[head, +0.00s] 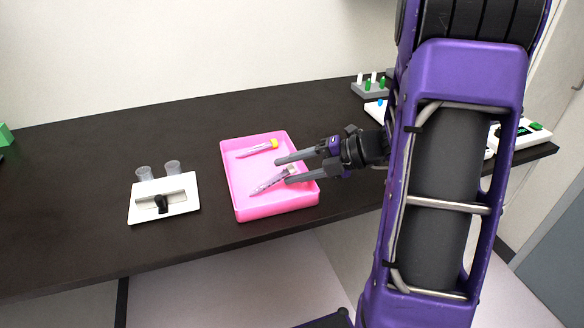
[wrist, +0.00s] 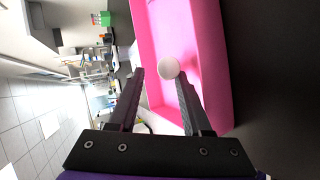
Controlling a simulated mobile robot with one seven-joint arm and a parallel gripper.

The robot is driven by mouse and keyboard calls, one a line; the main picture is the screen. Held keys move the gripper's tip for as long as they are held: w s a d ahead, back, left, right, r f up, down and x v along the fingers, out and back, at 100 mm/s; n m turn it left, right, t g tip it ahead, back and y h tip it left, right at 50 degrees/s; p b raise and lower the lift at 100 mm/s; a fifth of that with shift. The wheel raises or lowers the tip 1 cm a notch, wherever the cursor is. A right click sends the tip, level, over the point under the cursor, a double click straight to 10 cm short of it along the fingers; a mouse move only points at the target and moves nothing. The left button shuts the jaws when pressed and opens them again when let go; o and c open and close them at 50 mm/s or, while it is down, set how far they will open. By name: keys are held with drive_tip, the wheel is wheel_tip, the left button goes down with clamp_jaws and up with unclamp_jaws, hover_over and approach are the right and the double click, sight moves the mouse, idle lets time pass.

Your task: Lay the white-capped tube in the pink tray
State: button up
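The white-capped tube (head: 268,182) is inside the pink tray (head: 240,208), slanting with its white cap toward my gripper. I cannot tell whether its whole length rests on the tray floor. My gripper (head: 283,171) reaches over the tray from the right with its fingers apart. In the wrist view the round white cap (wrist: 168,68) shows between the fingertips of my gripper (wrist: 160,76), close to the right finger, with a gap to the left one. The pink tray (wrist: 213,60) lies beyond them.
A tube with a yellow-orange cap (head: 258,149) lies at the back of the tray. A white holder (head: 145,211) with two clear cups behind it stands left of the tray. A grey rack (head: 368,91) with small tubes is at the back right.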

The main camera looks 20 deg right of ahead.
drive_tip(key=shift+o, duration=0.8)
drive_tip(key=p+v, duration=0.3)
drive_tip(key=v, duration=1.4)
drive_tip(key=shift+d, duration=0.2)
drive_tip(key=shift+p, duration=0.3)
